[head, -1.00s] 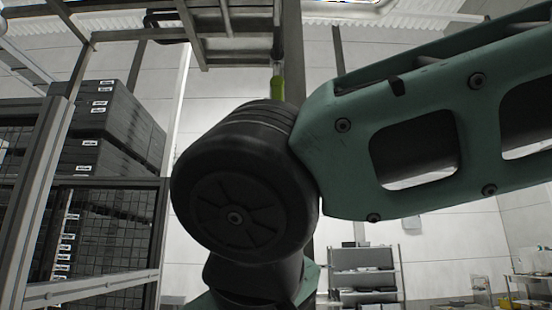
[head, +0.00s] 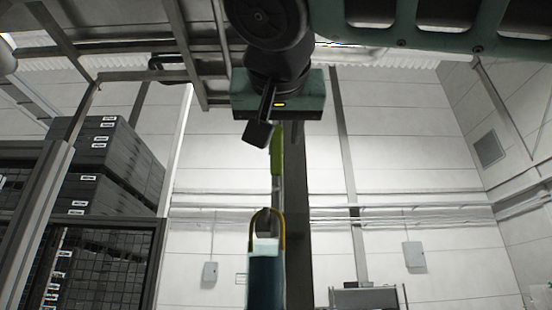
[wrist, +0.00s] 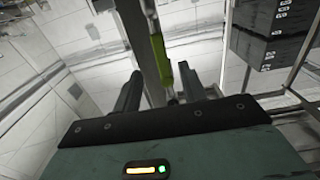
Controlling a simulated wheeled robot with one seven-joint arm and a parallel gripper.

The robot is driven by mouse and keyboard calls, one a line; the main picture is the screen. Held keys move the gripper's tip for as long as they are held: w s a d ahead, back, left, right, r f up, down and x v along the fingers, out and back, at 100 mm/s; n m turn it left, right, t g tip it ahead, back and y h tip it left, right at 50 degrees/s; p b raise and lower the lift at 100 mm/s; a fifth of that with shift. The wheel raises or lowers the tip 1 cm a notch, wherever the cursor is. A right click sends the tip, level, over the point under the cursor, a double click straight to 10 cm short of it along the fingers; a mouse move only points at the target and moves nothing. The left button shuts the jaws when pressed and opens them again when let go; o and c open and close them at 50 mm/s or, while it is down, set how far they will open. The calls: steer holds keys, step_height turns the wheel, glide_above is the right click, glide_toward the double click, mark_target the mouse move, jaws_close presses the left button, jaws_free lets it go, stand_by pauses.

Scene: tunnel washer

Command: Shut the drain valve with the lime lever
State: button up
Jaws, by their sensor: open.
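The lime lever (head: 276,155) hangs upright on a thin grey rod in the middle of the head view. Its top is close below my gripper (head: 268,134). My gripper (wrist: 172,88) is open, with a gap on either side of the lever; whether the lever lies within the fingers' reach I cannot tell. The valve body itself is not clearly seen.
Below the lever is a teal object (head: 265,278) with a yellow hoop (head: 280,228). A dark post (head: 298,220) stands just to the right. An overhead metal frame (head: 190,45) is at upper left. Stacked dark crates (head: 115,155) stand behind a mesh fence (head: 105,265).

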mark_target(276, 160)
steer(key=w+p, duration=0.1)
steer(key=w, duration=0.4)
steer(key=w+p, duration=0.1)
steer(key=w, duration=0.3)
steer(key=shift+w+d+p, duration=0.2)
steer(key=shift+w+p, duration=0.15)
steer(key=shift+w, duration=0.05)
jaws_close()
